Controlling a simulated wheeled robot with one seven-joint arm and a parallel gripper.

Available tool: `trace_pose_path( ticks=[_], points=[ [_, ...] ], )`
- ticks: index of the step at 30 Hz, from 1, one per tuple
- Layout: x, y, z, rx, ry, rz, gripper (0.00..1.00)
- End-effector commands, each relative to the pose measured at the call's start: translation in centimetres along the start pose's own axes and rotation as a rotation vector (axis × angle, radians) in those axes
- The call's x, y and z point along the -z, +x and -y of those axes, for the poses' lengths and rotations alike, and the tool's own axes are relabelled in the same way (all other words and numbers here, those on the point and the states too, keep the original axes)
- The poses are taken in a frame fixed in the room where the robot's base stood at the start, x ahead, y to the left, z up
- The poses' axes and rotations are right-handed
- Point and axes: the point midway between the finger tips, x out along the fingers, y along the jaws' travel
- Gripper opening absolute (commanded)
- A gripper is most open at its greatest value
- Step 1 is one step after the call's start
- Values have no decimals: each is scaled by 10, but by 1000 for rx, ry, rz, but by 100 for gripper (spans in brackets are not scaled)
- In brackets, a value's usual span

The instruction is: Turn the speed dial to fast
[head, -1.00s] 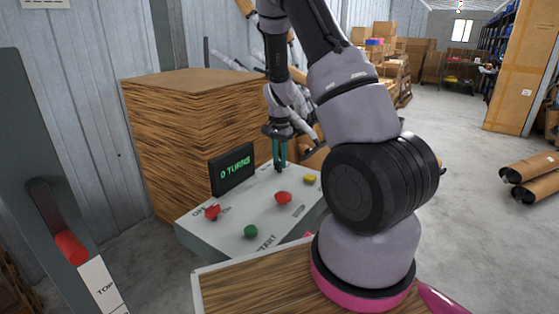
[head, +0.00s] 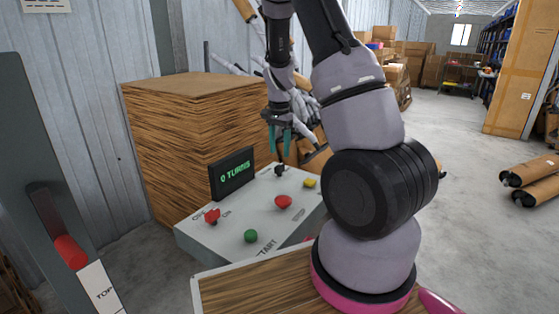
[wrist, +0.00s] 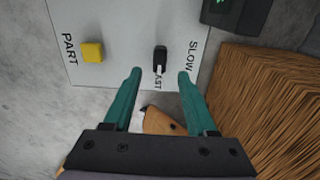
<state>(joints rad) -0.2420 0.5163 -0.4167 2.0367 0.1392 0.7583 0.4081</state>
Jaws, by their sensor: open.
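The black speed dial (head: 280,170) stands at the back of the grey control panel (head: 205,240). In the wrist view the dial (wrist: 160,58) is an elongated knob between the words SLOW and FAST. Its long side runs roughly toward FAST, whose first letter is partly hidden; I cannot read its pointer for certain. My gripper (head: 280,145) has teal fingers, open and empty, above the dial and apart from it. In the wrist view the fingertips of my gripper (wrist: 160,76) lie to either side of the dial's near end.
The panel also has a yellow button (head: 310,183), a red knob (head: 283,202), a green button (head: 250,236) and a red switch (head: 212,216). A display (head: 232,174) reads 0 TURNS. A wooden box (head: 190,140) stands behind. A red lever (head: 70,251) is at left.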

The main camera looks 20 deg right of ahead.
Motion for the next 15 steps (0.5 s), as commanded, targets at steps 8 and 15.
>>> trace_pose_path(
  ticks=[8,15],
  points=[
    [0,-42,1,2,-1,-1,57],
    [0,-47,0,-1,1,0,57]
  ],
)
